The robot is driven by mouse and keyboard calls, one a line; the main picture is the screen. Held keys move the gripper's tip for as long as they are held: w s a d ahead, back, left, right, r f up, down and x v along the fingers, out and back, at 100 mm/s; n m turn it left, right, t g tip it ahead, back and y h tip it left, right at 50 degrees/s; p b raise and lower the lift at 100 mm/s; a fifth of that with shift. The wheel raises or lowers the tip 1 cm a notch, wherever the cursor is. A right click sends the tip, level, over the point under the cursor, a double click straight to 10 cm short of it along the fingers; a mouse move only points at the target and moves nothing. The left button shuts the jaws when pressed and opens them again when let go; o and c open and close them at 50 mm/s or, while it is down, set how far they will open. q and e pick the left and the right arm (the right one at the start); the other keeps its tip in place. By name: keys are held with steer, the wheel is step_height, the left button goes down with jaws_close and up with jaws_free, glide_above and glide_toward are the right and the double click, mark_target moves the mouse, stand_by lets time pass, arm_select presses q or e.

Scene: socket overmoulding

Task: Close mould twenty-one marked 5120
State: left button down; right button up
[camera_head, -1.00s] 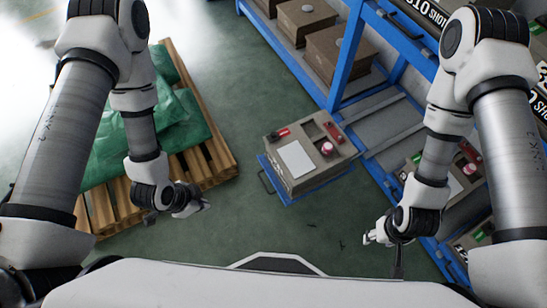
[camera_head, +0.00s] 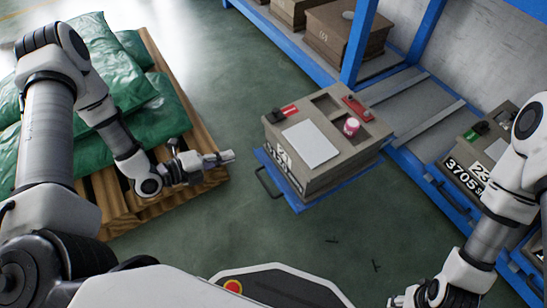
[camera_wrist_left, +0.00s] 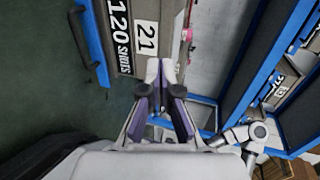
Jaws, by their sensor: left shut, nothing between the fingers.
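Mould 21 (camera_head: 345,160) is a brown-grey block on a pulled-out blue tray (camera_head: 300,205) right of centre in the head view. Its top carries a pale plate (camera_head: 310,143), a red-and-black fitting (camera_head: 290,111), a red part (camera_head: 357,107) and a pink-red knob (camera_head: 351,126) beside dark recesses. In the left wrist view its front face shows a 21 label (camera_wrist_left: 146,38) and part of a shots number. My left gripper (camera_head: 233,156) is shut and empty, left of the mould and apart from it. My right gripper (camera_head: 392,302) is at the bottom edge, partly cut off; its fingers are unclear.
A blue rack (camera_head: 362,40) with other brown moulds (camera_head: 335,35) stands behind. Mould 23 (camera_head: 468,175), marked 3705, sits at the right near my right arm. Green sacks (camera_head: 110,70) lie on a wooden pallet (camera_head: 212,178) at the left. Floor in front of the tray is clear.

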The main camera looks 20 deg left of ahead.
mark_target(278, 140)
arm_select(q)
steer(key=b+x, duration=0.3)
steer(key=x, duration=0.3)
steer(key=b+x, duration=0.4)
steer(key=x, duration=0.3)
steer(key=shift+d+r+b, duration=0.1)
steer(key=shift+r+b, duration=0.15)
steer(key=shift+b, duration=0.05)
steer(key=shift+w+d, duration=0.2)
steer(key=shift+w, duration=0.05)
steer(key=shift+w+d+r, duration=0.1)
steer(key=shift+w+r, duration=0.05)
steer(key=shift+r, duration=0.05)
steer(key=shift+w, duration=0.1)
